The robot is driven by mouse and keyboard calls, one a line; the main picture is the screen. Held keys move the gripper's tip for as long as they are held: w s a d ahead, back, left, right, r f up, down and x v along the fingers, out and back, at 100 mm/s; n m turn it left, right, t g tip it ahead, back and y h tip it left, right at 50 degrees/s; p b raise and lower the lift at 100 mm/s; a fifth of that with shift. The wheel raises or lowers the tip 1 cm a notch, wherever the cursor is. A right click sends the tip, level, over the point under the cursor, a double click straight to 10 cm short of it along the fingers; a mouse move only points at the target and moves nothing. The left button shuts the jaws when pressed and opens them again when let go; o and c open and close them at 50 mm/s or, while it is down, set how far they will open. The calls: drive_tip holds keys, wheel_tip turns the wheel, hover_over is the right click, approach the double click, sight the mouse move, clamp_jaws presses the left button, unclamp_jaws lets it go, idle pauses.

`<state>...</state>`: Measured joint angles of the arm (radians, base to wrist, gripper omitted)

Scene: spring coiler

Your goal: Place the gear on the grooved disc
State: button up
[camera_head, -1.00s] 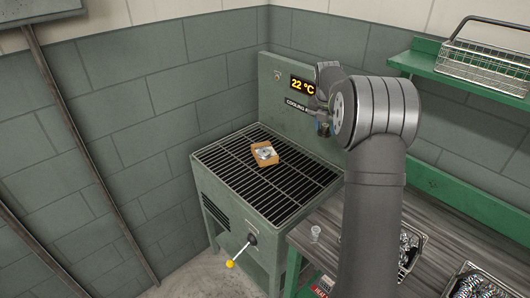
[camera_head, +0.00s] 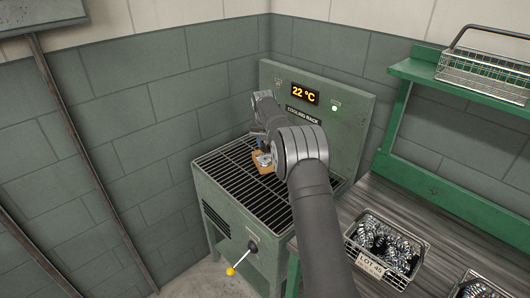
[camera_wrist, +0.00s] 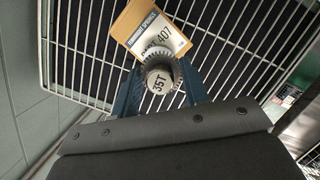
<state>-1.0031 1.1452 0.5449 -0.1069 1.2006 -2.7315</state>
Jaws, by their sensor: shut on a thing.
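My gripper (camera_wrist: 160,88) has its two blue fingers on either side of the gear (camera_wrist: 159,79) and is shut on it. The gear is grey metal with a toothed rim and a pale face marked 35T. In the head view my gripper (camera_head: 261,142) is over the cooling rack, near a brown cardboard box (camera_head: 263,168). In the wrist view the box (camera_wrist: 128,22), with a white label reading 407, lies partly behind the gear. I cannot tell whether the gear touches the box. I cannot make out the grooved disc in either view.
The cooling rack's grate (camera_head: 235,180) is otherwise clear around the box. Its back panel (camera_head: 352,118) reads 22 °C. A lever with a yellow knob (camera_head: 231,271) juts from the front. A LOT 45 basket of coils (camera_head: 350,236) stands on the right bench.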

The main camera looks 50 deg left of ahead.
sight(265, 148)
drive_tip(key=shift+s+a+f, duration=0.15)
drive_tip(key=shift+a+f, duration=0.2)
drive_tip(key=shift+a, duration=0.05)
drive_tip(key=shift+f, duration=1.85)
drive_tip(key=shift+f, duration=0.15)
drive_tip(key=o, duration=1.1)
drive_tip(key=shift+o, duration=0.2)
drive_tip(key=v, duration=1.2)
